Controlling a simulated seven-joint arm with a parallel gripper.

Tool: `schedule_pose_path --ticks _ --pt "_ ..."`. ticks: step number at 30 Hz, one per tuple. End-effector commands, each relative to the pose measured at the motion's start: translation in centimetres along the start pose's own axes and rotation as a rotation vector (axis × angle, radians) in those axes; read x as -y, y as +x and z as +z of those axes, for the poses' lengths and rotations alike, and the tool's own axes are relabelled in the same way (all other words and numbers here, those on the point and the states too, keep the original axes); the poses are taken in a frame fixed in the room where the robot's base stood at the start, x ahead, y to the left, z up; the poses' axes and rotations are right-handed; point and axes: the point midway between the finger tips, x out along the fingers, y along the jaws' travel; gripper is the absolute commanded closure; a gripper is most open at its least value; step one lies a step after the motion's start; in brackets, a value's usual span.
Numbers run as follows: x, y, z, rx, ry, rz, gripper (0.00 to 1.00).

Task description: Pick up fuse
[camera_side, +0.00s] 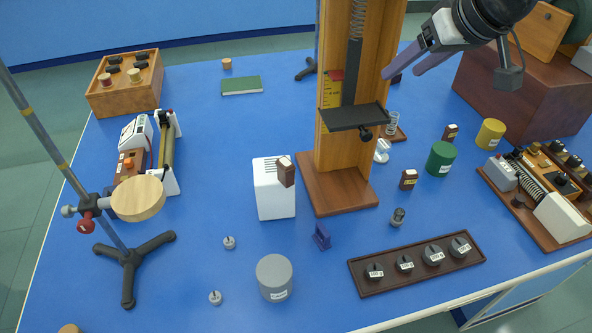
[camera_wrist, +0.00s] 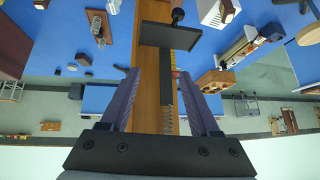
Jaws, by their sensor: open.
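I cannot tell for sure which object is the fuse. Small brown blocks with pale labels may be it: one block (camera_side: 409,179) stands right of the wooden stand, and another block (camera_side: 450,132) stands behind the green cylinder. A similar brown block (camera_side: 286,172) is at the white slotted box. My gripper (camera_side: 400,74) is open and empty at the upper right in the side view, high above the bench, right of the stand's upright. In the wrist view my gripper (camera_wrist: 158,74) shows two separated purple fingers with the upright beyond them.
The tall wooden stand (camera_side: 333,188) with a dark platform (camera_side: 352,117) rises mid-bench. A weight tray (camera_side: 365,286) lies in front. Green (camera_side: 440,160) and yellow (camera_side: 490,134) cylinders and a circuit board (camera_side: 535,205) are at right.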

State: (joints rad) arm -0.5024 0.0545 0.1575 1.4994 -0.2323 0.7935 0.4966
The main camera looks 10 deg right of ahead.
Motion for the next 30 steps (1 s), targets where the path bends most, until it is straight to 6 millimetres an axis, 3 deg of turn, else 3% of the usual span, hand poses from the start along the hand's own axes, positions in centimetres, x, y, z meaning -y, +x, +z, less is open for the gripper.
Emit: schedule_pose_path --ticks 1,3,6,9,14,24,30 --pt "3.2 2.5 0.2 0.024 -0.044 -0.020 0.37" --pt "6.8 5.0 0.9 0.048 -0.099 -0.039 0.37" --pt "11.0 7.9 3.0 0.090 -0.170 -0.060 0.37" --pt "13.6 9.8 5.4 0.134 -0.221 -0.070 0.37" --pt "15.2 10.7 7.0 0.153 -0.253 -0.080 0.37" --pt "15.4 16.6 8.0 0.155 -0.251 -0.079 0.37" --pt "15.5 18.5 8.2 0.152 -0.251 -0.080 0.37"
